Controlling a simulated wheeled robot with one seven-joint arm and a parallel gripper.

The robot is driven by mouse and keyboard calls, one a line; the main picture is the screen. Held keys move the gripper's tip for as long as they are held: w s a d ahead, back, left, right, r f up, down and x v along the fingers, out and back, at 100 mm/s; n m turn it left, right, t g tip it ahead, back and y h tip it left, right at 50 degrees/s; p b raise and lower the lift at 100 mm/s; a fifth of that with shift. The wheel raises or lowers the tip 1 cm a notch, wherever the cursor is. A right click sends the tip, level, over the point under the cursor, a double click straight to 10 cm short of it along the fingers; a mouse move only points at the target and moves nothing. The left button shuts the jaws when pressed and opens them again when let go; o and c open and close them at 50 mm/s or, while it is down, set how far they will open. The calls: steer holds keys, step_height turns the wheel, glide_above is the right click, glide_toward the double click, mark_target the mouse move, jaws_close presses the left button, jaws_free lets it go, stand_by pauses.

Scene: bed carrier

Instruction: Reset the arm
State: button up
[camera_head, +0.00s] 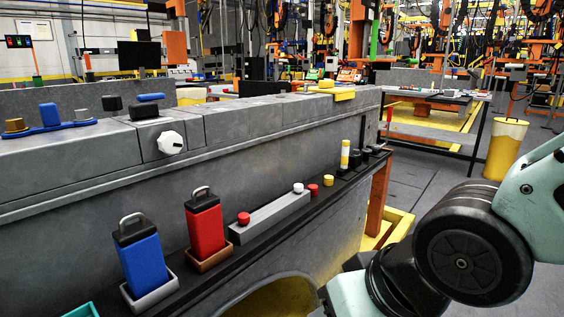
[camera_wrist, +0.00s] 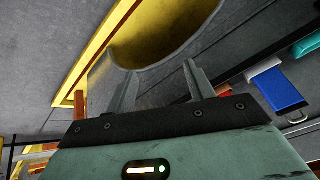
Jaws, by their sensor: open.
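My gripper (camera_wrist: 160,88) shows in the wrist view with its two grey fingers apart and nothing between them. Beyond the fingers is the grey front of the workbench with its curved yellow-lined opening. In the head view my arm is at the lower right, and the gripper itself is out of the frame. The arm is in front of the bench and apart from the items on its ledge.
A blue block with a handle (camera_head: 143,259) and a red one (camera_head: 205,228) stand in holders on the narrow dark ledge. A grey bar (camera_head: 270,217) lies beside them. A white knob (camera_head: 170,142) is on the bench. Floor at right is partly clear, with a yellow bin (camera_head: 505,150).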

steer(key=s+d+f+n+g+h, duration=0.3)
steer(key=s+d+n+g+h, duration=0.1)
steer(key=s+d, duration=0.3)
step_height(320, 180, up, 24)
steer(key=p, duration=2.3)
steer(key=shift+p, duration=0.35)
